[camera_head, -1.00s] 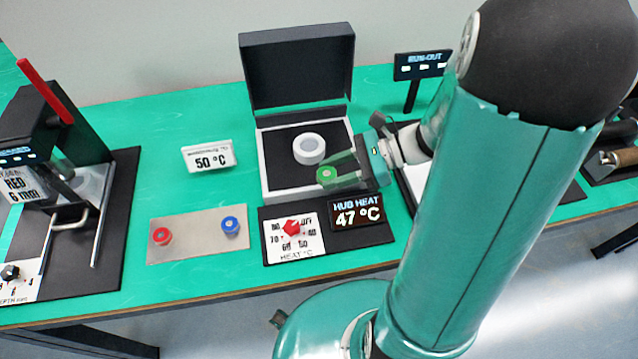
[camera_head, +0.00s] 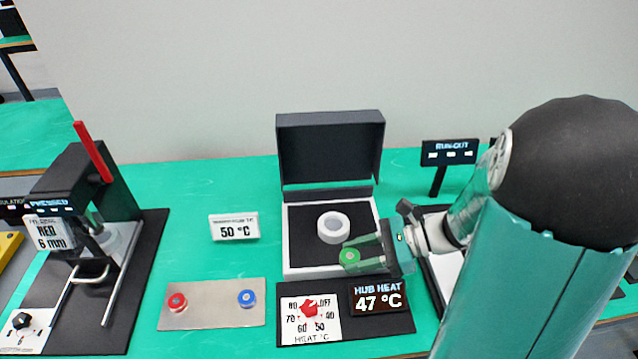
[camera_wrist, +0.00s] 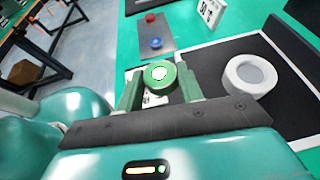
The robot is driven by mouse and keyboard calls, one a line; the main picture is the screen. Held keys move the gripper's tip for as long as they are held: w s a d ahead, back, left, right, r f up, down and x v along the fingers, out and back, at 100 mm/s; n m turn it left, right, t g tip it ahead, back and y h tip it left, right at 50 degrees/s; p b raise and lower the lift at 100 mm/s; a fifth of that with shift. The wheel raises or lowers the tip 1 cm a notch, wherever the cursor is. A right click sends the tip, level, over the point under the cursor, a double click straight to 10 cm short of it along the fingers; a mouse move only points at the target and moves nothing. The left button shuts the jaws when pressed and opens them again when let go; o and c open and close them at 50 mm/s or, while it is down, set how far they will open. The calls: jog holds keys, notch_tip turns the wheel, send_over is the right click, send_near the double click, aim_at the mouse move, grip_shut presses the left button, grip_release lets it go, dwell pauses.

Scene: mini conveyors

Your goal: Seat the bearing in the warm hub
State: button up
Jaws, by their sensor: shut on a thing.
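The hub is a white ring with a grey centre (camera_head: 333,227), lying on the dark floor of the open heater box (camera_head: 285,240). It also shows in the wrist view (camera_wrist: 250,74). My gripper (camera_head: 352,256) is shut on a green bearing (camera_wrist: 160,73) with a pale centre. The bearing is held between the two green fingers, just in front and to the right of the hub in the head view and apart from it. The box lid (camera_head: 330,148) stands up. The heat display (camera_head: 379,297) reads 47 °C.
A heat dial (camera_head: 310,307) sits in front of the box. A metal plate (camera_head: 212,312) holds a red bearing (camera_head: 177,302) and a blue one (camera_head: 246,298). A sign (camera_head: 234,227) reads 50 °C. A press with a red lever (camera_head: 93,152) stands at left, a run-out sign (camera_head: 449,153) at right.

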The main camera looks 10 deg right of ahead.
jog(key=shift+w, duration=0.1)
jog(key=shift+w+a+f+m+t+h, duration=0.2)
jog(key=shift+w+m+t+h, duration=1.65)
jog(key=shift+w, duration=1.45)
jog(key=shift+w+a+f+m+t+h, duration=0.15)
jog(key=shift+w+m+t+h, duration=1.25)
jog(key=shift+w+m, duration=1.4)
jog(key=shift+w+a+f+m+t+h, duration=0.15)
jog(key=shift+w+m+t+h, duration=1.5)
jog(key=shift+w, duration=2.15)
jog(key=shift+y, duration=0.3)
jog(key=shift+a, duration=0.2)
